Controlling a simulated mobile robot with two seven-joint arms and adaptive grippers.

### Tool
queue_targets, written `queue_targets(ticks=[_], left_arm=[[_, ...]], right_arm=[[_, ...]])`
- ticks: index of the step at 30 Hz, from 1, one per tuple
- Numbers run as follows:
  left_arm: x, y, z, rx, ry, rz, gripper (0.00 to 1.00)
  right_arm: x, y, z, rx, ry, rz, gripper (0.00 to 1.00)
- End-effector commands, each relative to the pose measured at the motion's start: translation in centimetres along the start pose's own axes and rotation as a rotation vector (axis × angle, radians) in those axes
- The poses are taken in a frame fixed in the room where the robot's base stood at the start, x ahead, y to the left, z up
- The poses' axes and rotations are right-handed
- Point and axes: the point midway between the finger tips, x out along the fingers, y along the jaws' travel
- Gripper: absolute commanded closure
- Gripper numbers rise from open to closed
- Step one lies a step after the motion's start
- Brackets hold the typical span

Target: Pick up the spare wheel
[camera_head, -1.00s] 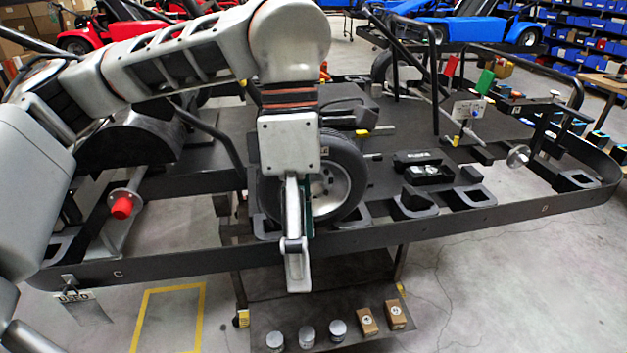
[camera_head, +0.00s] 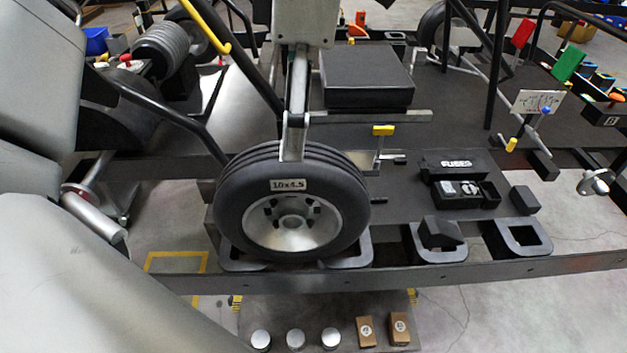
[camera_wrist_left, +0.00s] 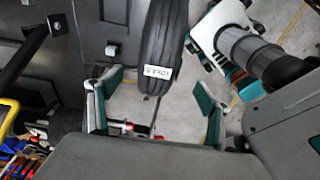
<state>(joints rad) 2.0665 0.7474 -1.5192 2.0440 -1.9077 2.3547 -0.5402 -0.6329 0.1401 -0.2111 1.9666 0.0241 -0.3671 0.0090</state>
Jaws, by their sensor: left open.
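The spare wheel (camera_head: 292,212), a black tyre on a silver rim with a "10x4.5" label, stands upright on the kart's side rail. My left gripper (camera_head: 292,150) is at the top of the tyre in the head view, where only its near finger shows clearly. In the left wrist view the left gripper (camera_wrist_left: 158,95) is open, with green-padded fingers apart on either side of the tyre (camera_wrist_left: 162,45). A gap shows between the tyre and each finger, so it is not gripped. My right gripper is not in view.
Dark brackets (camera_head: 520,238) and a fuse box (camera_head: 462,190) lie right of the wheel. A black tube (camera_head: 165,118) runs close on its left, and a black box (camera_head: 368,80) stands behind. A lower shelf holds silver cans (camera_head: 295,339) and small brown boxes (camera_head: 398,328).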

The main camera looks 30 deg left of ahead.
Motion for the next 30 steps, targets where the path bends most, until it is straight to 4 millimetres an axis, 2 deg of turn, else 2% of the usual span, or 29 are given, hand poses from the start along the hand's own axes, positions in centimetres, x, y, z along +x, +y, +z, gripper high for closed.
queue_targets(ticks=[10,21,30], left_arm=[[2.8,0.0,-0.1,0.002,0.001,-0.002,0.22],[7.4,0.2,-0.3,0.002,0.001,-0.003,0.22],[7.8,0.3,-0.2,0.0,-0.001,-0.001,0.22]], right_arm=[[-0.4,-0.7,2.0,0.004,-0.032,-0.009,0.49],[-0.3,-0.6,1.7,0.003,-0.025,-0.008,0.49],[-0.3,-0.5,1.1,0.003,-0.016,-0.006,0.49]])
